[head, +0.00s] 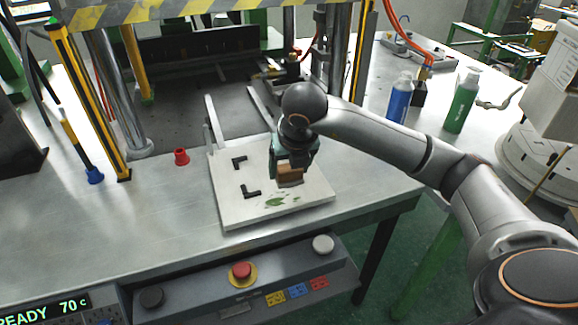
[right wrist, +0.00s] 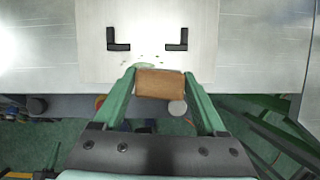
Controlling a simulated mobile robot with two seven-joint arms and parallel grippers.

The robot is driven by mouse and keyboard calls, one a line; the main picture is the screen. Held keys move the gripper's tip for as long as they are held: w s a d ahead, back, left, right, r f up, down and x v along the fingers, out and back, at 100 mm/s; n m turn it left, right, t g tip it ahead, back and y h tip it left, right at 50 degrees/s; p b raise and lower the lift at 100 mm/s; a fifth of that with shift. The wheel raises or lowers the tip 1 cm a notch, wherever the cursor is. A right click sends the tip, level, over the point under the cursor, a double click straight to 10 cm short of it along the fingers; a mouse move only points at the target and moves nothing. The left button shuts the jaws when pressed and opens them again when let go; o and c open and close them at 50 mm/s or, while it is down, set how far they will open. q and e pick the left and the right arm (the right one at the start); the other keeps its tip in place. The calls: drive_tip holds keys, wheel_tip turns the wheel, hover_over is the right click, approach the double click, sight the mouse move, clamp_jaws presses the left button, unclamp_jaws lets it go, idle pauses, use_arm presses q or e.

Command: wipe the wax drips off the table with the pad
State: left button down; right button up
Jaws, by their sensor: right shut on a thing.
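My right gripper (head: 290,178) is shut on a brown pad (head: 289,174) above the pale board on the table. The right wrist view shows the pad (right wrist: 160,83) between the two green fingers. Green wax drips (head: 276,202) lie on the front part of the pale board (head: 235,208), just in front of the pad in the head view. In the right wrist view, small green marks (right wrist: 146,66) show at the pad's edge, and the pad may hide others. I cannot tell whether the pad touches the board. My left gripper does not show.
Two black corner brackets (head: 250,191) stand on the board. A red cup-like piece (head: 181,157) stands left of it on the metal table (head: 120,215). A blue bottle (head: 399,98) and a green bottle (head: 461,103) stand at the right. A button panel (head: 245,285) runs along the front. Press columns (head: 85,95) rise at the left.

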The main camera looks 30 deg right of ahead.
drive_tip(key=b, duration=0.3)
hover_over(287, 199)
drive_tip(key=s, duration=0.2)
drive_tip(key=shift+w+a+f, duration=0.1)
drive_tip(key=shift+a+f, duration=0.05)
drive_tip(key=shift+f, duration=1.3)
drive_tip(key=shift+w+a+f, duration=0.1)
drive_tip(key=shift+f, duration=1.45)
drive_tip(key=shift+f+b, duration=0.3)
drive_tip(key=shift+b, duration=0.2)
drive_tip(key=shift+f+b, duration=0.55)
drive_tip(key=shift+f, duration=0.05)
